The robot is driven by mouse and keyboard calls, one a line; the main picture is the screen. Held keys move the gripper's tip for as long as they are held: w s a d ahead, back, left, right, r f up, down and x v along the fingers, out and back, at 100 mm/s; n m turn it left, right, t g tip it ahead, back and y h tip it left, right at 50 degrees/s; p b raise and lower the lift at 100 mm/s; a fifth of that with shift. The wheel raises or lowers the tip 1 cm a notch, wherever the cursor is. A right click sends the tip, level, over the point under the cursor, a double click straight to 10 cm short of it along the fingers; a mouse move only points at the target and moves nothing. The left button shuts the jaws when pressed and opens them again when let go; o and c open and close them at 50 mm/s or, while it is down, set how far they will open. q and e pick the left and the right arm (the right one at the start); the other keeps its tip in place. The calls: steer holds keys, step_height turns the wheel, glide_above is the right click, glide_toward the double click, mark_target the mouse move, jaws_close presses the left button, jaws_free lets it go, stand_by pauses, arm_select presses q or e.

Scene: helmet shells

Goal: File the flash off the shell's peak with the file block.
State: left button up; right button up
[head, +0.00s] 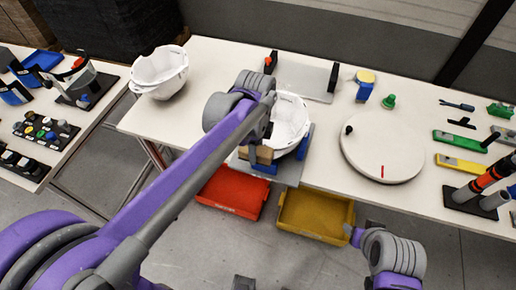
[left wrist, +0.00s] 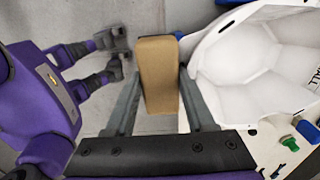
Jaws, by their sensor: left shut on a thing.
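My left gripper (head: 257,150) is shut on the tan file block (left wrist: 158,75), which sits between its two grey fingers in the left wrist view. In the head view the block (head: 262,155) is at the front left of the white helmet shell (head: 291,122). The shell rests on a blue and grey stand (head: 292,173) at the table's front edge. In the left wrist view the shell (left wrist: 265,65) is right of the block; I cannot tell whether they touch. My arm hides the shell's left side. I cannot make out flash on the peak. My right gripper (head: 354,235) is low, in front of the table.
Another white shell (head: 160,72) stands at the table's left end. A red bin (head: 231,193) and a yellow bin (head: 315,214) are below the front edge. A round white turntable (head: 382,150) is to the right, with tools beyond. A side table (head: 30,170) stands left.

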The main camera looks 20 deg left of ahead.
mark_target(269, 153)
arm_select(q)
steer(key=shift+d+f, duration=0.1)
steer(key=shift+d, duration=1.75)
steer(key=shift+a+f, duration=0.2)
steer(key=shift+a, duration=1.8)
steer(key=shift+d, duration=1.05)
arm_select(e)
steer(key=shift+s+f, duration=0.1)
steer(key=shift+f, duration=0.2)
arm_select(q)
steer(key=shift+r+p, duration=1.85)
steer(key=shift+r, duration=2.2)
arm_select(e)
step_height(269, 153, up, 6)
steer(key=w, duration=0.2)
steer(key=shift+w, duration=0.4)
arm_select(q)
steer(key=shift+s, duration=0.1)
arm_select(e)
steer(key=shift+s, duration=0.15)
arm_select(q)
steer(key=shift+f, duration=0.1)
